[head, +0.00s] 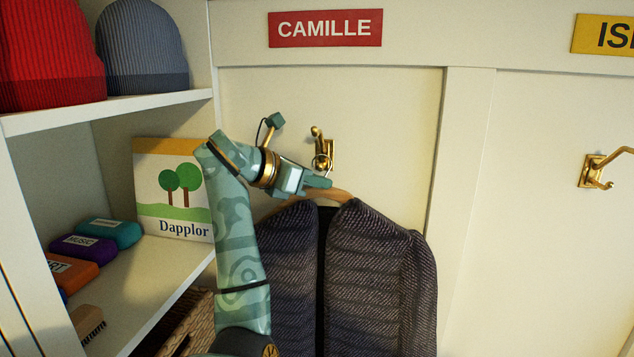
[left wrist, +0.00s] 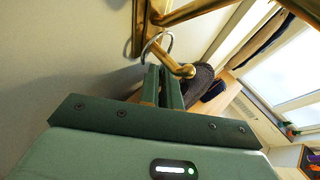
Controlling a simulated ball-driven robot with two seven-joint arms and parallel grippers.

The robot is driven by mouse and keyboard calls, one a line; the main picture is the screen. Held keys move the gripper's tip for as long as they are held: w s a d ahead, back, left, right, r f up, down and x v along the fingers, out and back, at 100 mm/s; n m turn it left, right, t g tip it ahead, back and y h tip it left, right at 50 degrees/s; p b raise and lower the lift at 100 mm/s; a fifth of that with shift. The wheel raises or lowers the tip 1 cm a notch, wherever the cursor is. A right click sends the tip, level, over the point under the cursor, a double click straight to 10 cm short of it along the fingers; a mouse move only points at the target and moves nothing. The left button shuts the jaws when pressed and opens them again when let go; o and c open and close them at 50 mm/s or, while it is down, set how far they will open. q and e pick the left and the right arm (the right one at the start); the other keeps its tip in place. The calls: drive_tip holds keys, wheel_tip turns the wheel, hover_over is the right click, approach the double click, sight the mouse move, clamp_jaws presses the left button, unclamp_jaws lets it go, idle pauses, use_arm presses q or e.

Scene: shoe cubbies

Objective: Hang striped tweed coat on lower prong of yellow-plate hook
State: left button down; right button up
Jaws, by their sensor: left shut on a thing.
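The dark striped tweed coat (head: 370,270) hangs from a wooden hanger (head: 341,194) in front of the panel under the red CAMILLE plate (head: 325,28). My left gripper (head: 328,183) is shut on the hanger just below its metal ring. The ring (left wrist: 157,47) appears to loop around the lower, ball-tipped prong of the brass hook (head: 330,155) under the red plate; the prong's ball (left wrist: 186,71) shows in the left wrist view. The yellow plate (head: 603,34) is cut off at the upper right. Its brass hook (head: 594,172) is bare. My right gripper is out of view.
Shelves on the left hold a red knit hat (head: 48,60), a grey-blue knit hat (head: 143,50), a picture book (head: 172,190) and several small coloured cases. A wicker basket (head: 190,325) is below. A vertical wall batten (head: 463,200) separates the two hook panels.

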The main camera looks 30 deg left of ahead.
use_arm(q)
drive_tip(key=s+d+b, duration=0.2)
drive_tip(key=s, duration=0.7)
drive_tip(key=shift+s+d, duration=0.25)
drive_tip(key=shift+s, duration=0.05)
idle(0.3)
drive_tip(key=shift+r, duration=0.2)
drive_tip(key=shift+f, duration=0.1)
idle(0.9)
